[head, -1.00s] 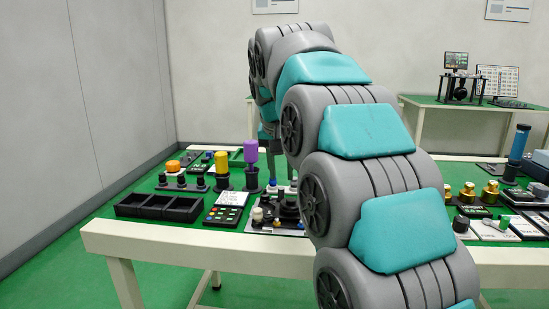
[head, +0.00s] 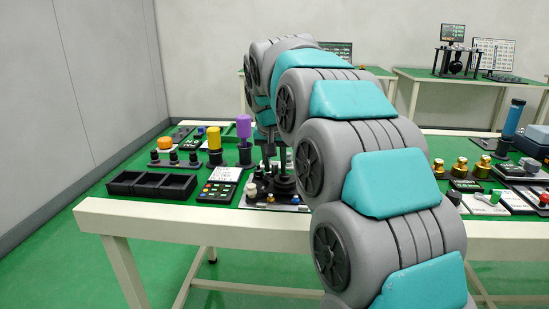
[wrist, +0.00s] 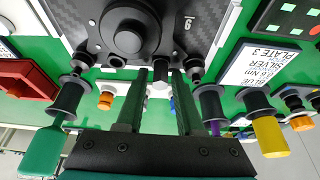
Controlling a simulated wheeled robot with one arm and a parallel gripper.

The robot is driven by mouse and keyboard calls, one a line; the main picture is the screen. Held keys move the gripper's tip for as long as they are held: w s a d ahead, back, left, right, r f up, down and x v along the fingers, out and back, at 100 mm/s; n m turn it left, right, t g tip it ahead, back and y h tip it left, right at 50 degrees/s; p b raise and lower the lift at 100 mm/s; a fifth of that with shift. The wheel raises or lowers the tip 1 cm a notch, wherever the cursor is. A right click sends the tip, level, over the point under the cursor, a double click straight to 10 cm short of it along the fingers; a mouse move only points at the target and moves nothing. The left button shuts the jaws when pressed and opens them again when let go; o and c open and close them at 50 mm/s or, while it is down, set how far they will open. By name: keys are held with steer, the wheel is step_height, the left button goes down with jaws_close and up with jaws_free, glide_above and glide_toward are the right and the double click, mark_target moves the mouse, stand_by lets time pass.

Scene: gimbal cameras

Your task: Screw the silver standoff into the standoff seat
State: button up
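The silver standoff (wrist: 160,78) is a short pale grey cylinder in the wrist view. It sits between the fingertips of my gripper (wrist: 160,84), and the fingers appear to close on its two sides. Beyond the tips is a dark plate (wrist: 180,38) with a large round boss and small black posts along its near edge. In the head view my gripper (head: 268,150) points down over this plate, partly hidden by my arm. I cannot make out the standoff seat clearly; the standoff and fingers cover part of the plate's edge.
A yellow-topped holder (head: 214,140) and a purple-topped holder (head: 244,128) stand just left of my gripper. Brass pieces (head: 460,166) stand on the right.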

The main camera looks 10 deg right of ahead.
steer(key=shift+c, duration=0.3)
jaws_close()
steer(key=shift+o, duration=0.3)
jaws_free()
steer(key=shift+r, duration=0.15)
